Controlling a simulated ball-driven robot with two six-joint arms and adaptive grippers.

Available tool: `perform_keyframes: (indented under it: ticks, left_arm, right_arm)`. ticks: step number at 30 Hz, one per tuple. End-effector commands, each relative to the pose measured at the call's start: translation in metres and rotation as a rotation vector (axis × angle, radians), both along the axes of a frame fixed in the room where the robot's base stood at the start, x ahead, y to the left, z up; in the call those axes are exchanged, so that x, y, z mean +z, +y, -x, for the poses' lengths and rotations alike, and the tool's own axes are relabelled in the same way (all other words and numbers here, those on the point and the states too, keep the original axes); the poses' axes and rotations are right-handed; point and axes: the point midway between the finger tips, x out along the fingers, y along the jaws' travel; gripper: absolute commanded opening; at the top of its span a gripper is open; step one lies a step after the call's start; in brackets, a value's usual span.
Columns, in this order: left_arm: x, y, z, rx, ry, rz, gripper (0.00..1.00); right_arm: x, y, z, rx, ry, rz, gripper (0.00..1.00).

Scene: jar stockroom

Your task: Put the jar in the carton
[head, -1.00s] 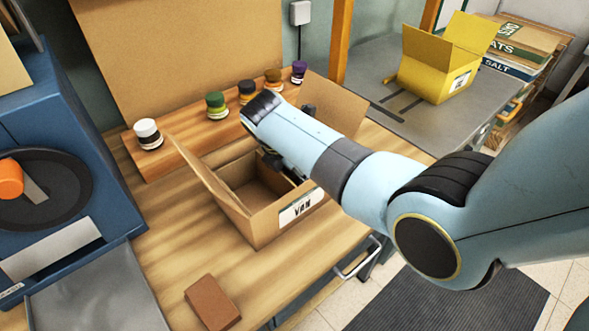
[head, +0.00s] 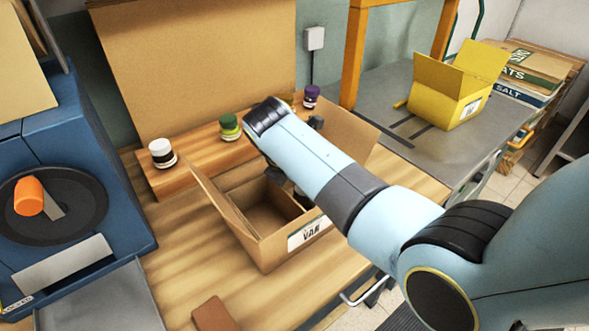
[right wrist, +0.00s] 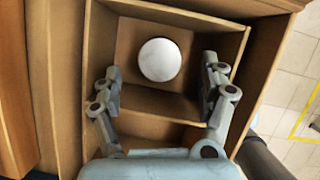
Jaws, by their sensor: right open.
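The open brown carton (head: 278,254), labelled VAN, stands on the wooden bench with its flaps spread. In the right wrist view a jar with a round white lid (right wrist: 159,60) stands inside the carton (right wrist: 262,70), in the upper compartment beyond a low divider. My right gripper (right wrist: 162,80) is open above the carton, its fingers apart on either side and clear of the jar. In the head view my right arm hides most of the gripper and part of the carton's inside. My left gripper is not in view.
A wooden shelf behind holds a white-lidded jar (head: 162,153), a green-lidded jar (head: 229,127) and a purple-lidded jar (head: 311,96); my arm covers others. A yellow carton (head: 440,97) stands right. A brown block (head: 214,315) lies in front. A blue machine (head: 120,215) is left.

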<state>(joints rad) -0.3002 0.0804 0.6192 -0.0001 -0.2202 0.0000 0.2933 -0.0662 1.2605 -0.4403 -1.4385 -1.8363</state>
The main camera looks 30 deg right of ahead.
Motion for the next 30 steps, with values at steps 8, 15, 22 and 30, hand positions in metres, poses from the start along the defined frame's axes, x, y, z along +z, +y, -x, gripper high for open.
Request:
perform_keyframes:
  ticks: [8, 15, 22, 30]
  left_arm:
    - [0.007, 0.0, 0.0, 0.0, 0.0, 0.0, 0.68]
    - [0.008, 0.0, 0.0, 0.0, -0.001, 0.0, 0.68]
    - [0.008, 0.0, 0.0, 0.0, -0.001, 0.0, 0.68]
    - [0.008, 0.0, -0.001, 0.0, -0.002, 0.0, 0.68]
  right_arm:
    - [0.053, 0.021, 0.007, 0.0, -0.001, -0.003, 0.76]
    - [0.068, 0.027, 0.009, -0.001, 0.0, -0.001, 0.76]
    - [0.068, 0.027, 0.009, -0.001, 0.001, -0.001, 0.76]
    - [0.068, 0.027, 0.009, -0.001, 0.001, -0.001, 0.76]
